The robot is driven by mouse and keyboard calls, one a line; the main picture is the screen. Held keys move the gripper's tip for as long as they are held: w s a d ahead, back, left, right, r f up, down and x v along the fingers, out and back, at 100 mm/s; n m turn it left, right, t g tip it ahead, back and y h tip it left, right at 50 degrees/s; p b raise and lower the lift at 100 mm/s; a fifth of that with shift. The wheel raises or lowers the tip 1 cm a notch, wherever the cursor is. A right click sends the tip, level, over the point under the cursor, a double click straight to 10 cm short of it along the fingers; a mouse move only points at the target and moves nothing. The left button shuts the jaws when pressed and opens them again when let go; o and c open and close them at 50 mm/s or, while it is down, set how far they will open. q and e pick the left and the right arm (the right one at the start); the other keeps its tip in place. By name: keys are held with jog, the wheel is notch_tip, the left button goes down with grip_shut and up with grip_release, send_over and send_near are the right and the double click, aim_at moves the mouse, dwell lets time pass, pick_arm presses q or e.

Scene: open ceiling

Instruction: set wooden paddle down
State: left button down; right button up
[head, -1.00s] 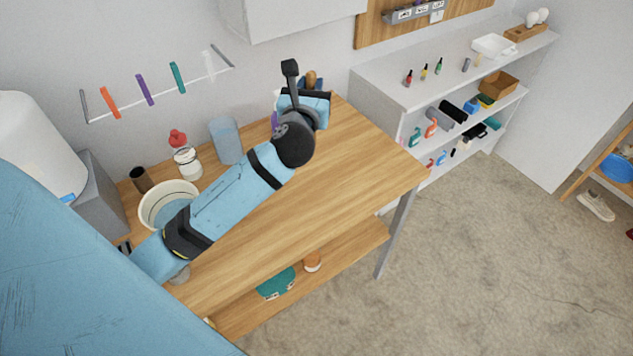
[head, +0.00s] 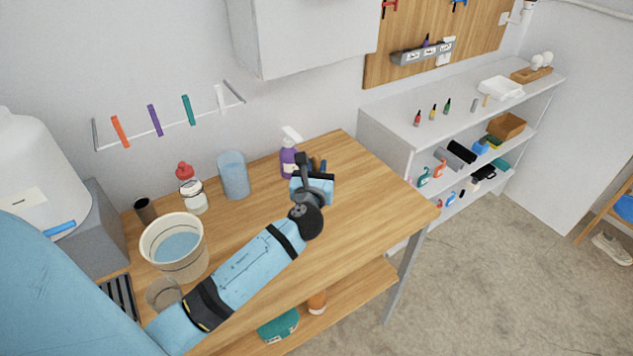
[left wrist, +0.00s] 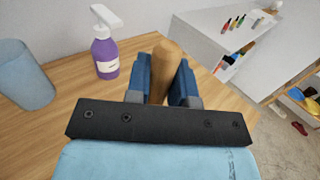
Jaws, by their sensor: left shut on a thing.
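The wooden paddle (left wrist: 167,58) shows in the left wrist view as a tan, rounded wooden piece between the two blue fingers of my left gripper (left wrist: 165,80). The gripper is shut on it. In the head view my left gripper (head: 318,172) is over the far right part of the wooden table (head: 375,205), and only a bit of the paddle (head: 315,161) shows past the wrist. The rest of the paddle is hidden, and I cannot tell whether it touches the table. My right gripper is not in view.
A blue cup (head: 233,175), a red-capped bottle (head: 190,188) and a bucket (head: 174,252) stand further left. The table's right end (head: 400,200) is clear. White shelves (head: 400,130) stand beyond.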

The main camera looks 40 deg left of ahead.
pick_arm(q)
notch_tip(320, 180, down, 4)
jog(key=shift+r+b, duration=0.1)
jog(key=shift+b, duration=0.2)
jog(key=shift+f, duration=0.25)
jog(key=c, duration=1)
grip_release()
jog(key=shift+r, duration=0.1)
